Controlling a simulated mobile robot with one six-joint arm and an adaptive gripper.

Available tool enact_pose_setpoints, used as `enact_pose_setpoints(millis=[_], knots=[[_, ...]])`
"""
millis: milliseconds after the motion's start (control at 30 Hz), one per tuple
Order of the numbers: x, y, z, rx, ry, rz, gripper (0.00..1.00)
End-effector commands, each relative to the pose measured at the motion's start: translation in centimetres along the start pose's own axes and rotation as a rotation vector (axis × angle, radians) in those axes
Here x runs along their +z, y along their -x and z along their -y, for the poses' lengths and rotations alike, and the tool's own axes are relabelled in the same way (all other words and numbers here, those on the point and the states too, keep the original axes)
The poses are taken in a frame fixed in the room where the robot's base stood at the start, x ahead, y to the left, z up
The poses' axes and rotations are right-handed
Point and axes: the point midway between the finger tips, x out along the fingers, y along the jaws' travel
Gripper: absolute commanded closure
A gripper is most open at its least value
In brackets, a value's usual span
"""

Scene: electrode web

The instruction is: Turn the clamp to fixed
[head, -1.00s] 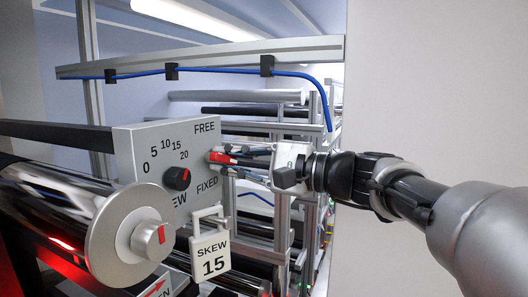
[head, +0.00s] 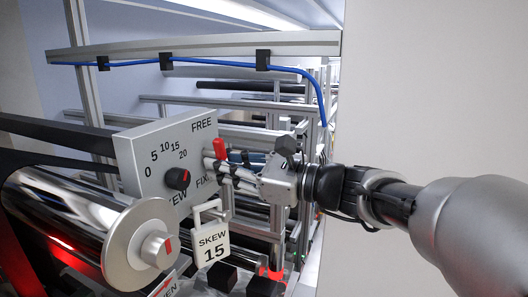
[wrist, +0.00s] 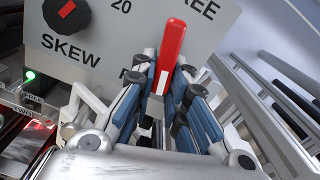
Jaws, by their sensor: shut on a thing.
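The clamp is a red lever with a white stripe (wrist: 170,58). It also shows in the head view (head: 220,149), at the right side of the grey panel between the words FREE and FIXED, its red end pointing up. My gripper (head: 232,163) reaches in from the right, its fingers shut on the lever. In the wrist view the blue-padded fingers of my gripper (wrist: 162,100) stand on both sides of the lever's lower part. FIXED is partly hidden behind the fingers in both views. The lever's pivot is hidden.
The grey panel (head: 140,160) carries a black skew knob (head: 177,179) with a red mark. A padlock-shaped tag reading SKEW 15 (head: 213,243) hangs below my gripper. A shiny roller (head: 75,225) lies at the left. Metal rails and rollers stand behind.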

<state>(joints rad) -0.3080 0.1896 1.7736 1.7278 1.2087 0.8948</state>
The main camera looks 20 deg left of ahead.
Motion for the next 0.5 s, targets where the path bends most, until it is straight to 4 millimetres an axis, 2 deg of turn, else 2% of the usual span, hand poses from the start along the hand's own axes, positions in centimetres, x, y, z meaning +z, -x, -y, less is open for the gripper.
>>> enact_pose_setpoints(millis=[200, 500], knots=[[0.24, -0.01, -0.32, 0.000, -0.145, 0.000, 1.00], [0.16, -0.01, -0.63, 0.000, -0.250, 0.000, 1.00]])
